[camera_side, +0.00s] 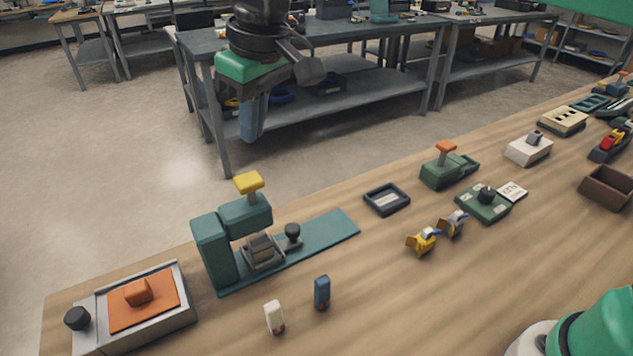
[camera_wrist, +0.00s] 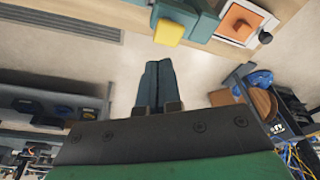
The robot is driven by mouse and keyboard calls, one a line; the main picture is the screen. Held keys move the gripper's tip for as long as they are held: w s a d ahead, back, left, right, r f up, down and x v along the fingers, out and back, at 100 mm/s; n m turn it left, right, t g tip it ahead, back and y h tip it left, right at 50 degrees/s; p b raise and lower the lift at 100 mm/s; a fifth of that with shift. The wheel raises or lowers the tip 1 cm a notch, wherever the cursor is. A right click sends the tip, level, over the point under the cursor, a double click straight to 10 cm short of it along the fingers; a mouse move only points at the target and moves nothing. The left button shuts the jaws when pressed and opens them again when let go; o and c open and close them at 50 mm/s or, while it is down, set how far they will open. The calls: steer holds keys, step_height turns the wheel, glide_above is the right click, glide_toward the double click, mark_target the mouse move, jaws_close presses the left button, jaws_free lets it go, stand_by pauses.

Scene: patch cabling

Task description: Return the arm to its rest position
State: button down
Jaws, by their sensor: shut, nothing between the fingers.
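My gripper (camera_side: 251,138) hangs high at the upper middle of the side view, pointing down, in the air beyond the wooden table's far edge. Its two blue-grey fingers are together with nothing between them. In the wrist view the fingers (camera_wrist: 158,70) also show side by side, touching along their length. The gripper touches nothing that I can see.
The wooden table (camera_side: 400,290) holds a teal press with a yellow knob (camera_side: 249,183), a grey tray with an orange plate (camera_side: 148,315), small white (camera_side: 274,317) and blue (camera_side: 322,293) pieces, and green fixtures. A grey workbench (camera_side: 380,100) stands behind the gripper.

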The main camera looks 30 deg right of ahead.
steer(key=s+d+f+m+t, duration=0.2)
steer(key=s+d+f, duration=0.2)
steer(key=d, duration=0.6)
steer(key=s+d+f+m+t+h, duration=0.1)
steer(key=s+d+f+m+t, duration=0.2)
steer(key=s+d, duration=0.4)
steer(key=d+f, duration=0.1)
steer(key=d, duration=0.2)
steer(key=shift+d+m, duration=0.25)
steer(key=shift+m, duration=0.05)
